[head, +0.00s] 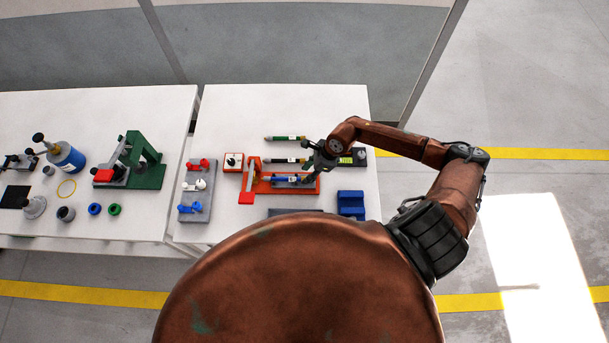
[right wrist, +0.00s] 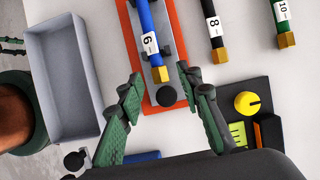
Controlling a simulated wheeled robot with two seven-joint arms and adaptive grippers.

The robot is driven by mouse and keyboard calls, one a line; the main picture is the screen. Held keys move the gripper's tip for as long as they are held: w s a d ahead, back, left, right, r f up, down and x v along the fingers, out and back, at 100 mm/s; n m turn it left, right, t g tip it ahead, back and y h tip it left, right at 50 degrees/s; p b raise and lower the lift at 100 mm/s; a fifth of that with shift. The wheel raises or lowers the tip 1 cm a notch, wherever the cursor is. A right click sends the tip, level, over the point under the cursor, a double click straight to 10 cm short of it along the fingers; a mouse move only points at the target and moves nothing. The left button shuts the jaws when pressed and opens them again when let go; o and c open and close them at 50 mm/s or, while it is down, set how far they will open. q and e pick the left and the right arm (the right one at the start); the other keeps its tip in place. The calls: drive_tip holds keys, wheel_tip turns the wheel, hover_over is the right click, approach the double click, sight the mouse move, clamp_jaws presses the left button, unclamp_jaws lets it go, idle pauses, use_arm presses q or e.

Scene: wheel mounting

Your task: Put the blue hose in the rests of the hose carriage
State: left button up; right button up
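The blue hose (head: 285,179), with a white label and a brass end (right wrist: 160,74), lies along the grey hose carriage (right wrist: 167,91) on the orange fixture (head: 309,189). Dark rests (right wrist: 166,48) show beside the hose in the right wrist view; whether it sits fully down in them I cannot tell. My right gripper (head: 308,176) is at the right end of the carriage. In the right wrist view the fingers (right wrist: 160,77) are spread apart, one on each side of the brass end, with gaps. My left gripper is not in view.
A black hose (right wrist: 212,25) and a green hose (right wrist: 281,20) lie farther back. A grey tray (right wrist: 53,96) and a blue block (head: 351,203) are at the front. A panel with a yellow knob (right wrist: 247,104) is at right. The left table holds a green fixture (head: 148,170).

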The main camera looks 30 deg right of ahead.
drive_tip(key=v, duration=0.9)
drive_tip(key=shift+b, duration=0.3)
